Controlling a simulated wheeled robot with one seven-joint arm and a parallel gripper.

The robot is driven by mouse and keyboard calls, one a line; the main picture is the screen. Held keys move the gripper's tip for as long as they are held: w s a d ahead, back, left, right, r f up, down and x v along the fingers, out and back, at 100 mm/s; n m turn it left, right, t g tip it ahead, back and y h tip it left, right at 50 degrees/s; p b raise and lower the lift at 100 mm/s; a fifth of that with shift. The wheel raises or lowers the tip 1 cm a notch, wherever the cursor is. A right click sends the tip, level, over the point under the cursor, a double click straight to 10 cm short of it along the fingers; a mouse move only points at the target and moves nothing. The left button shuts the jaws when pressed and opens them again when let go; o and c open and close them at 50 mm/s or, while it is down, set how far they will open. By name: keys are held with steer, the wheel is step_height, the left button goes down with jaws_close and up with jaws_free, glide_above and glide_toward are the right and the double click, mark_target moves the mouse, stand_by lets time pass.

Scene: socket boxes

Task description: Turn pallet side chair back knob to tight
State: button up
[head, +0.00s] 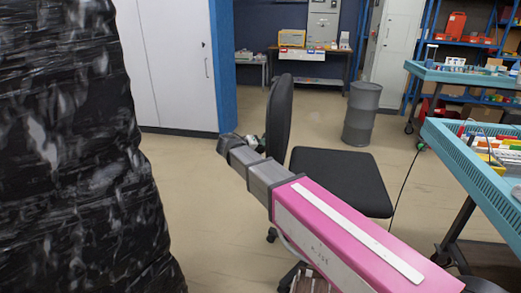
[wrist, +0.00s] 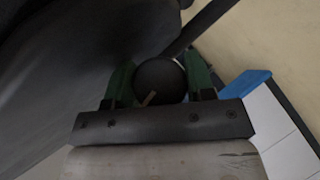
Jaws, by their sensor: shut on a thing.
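The black office chair stands right of the wrapped pallet (head: 80,150). Its upright backrest (head: 279,118) and flat seat (head: 340,178) show in the head view. My arm reaches from the lower right to the backrest's left side. In the wrist view, the round dark knob (wrist: 170,75) sits between the two green fingers of my gripper (wrist: 160,84), which is shut on it. A small pale brown mark shows on the knob's lower part. The dark back surface (wrist: 60,70) fills the left of the wrist view. In the head view, the knob cannot be made out.
The black-wrapped pallet rises close on the left. Teal workbenches (head: 470,165) with parts stand on the right. A grey drum (head: 362,113) stands behind the chair. White cabinets (head: 165,60) and a back table (head: 310,52) are farther off. Floor is clear between pallet and chair.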

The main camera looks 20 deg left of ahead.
steer(key=shift+m+g+y, duration=0.3)
steer(key=shift+m+y, duration=0.2)
steer(key=shift+y, duration=0.2)
steer(key=o, duration=0.6)
steer(key=shift+f, duration=0.1)
steer(key=shift+o, duration=0.2)
